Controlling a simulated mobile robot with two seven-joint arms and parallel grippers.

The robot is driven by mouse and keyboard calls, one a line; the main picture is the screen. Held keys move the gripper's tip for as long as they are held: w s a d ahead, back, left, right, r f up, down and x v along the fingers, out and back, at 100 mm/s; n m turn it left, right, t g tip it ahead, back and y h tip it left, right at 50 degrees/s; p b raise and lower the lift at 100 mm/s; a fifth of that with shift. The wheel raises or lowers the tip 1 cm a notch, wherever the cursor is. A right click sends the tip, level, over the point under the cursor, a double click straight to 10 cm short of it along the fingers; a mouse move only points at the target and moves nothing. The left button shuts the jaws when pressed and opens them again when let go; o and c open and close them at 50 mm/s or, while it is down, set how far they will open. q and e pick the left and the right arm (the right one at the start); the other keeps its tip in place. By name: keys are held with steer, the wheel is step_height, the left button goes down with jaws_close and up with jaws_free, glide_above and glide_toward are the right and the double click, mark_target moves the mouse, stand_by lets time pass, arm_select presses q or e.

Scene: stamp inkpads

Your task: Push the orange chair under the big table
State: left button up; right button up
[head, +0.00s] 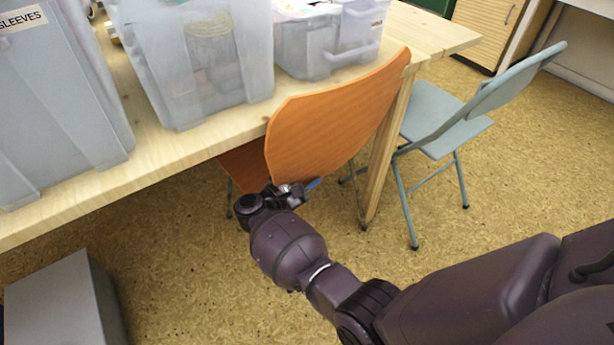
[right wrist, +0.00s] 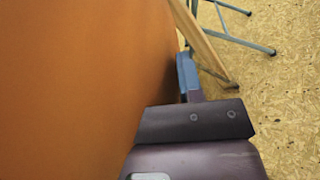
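The orange chair (head: 335,115) stands at the front edge of the big wooden table (head: 170,155). Its curved backrest is outside the table edge, and part of its seat (head: 243,168) shows beneath the tabletop. In the right wrist view the orange backrest (right wrist: 75,85) fills the left half. My right gripper (head: 312,184) is low at the near face of the backrest. Its blue fingers (right wrist: 187,75) are together, with nothing visible between them, close beside the backrest's edge; I cannot tell whether they touch it. My left gripper is not in view.
A grey-blue folding chair (head: 440,115) stands to the right of the table leg (head: 385,160). Translucent bins (head: 200,60) stand on the tabletop. A grey box (head: 60,305) is on the floor at lower left. The floor in front of the orange chair is clear except for my arm.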

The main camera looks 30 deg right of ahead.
jaws_close()
stand_by(1.2)
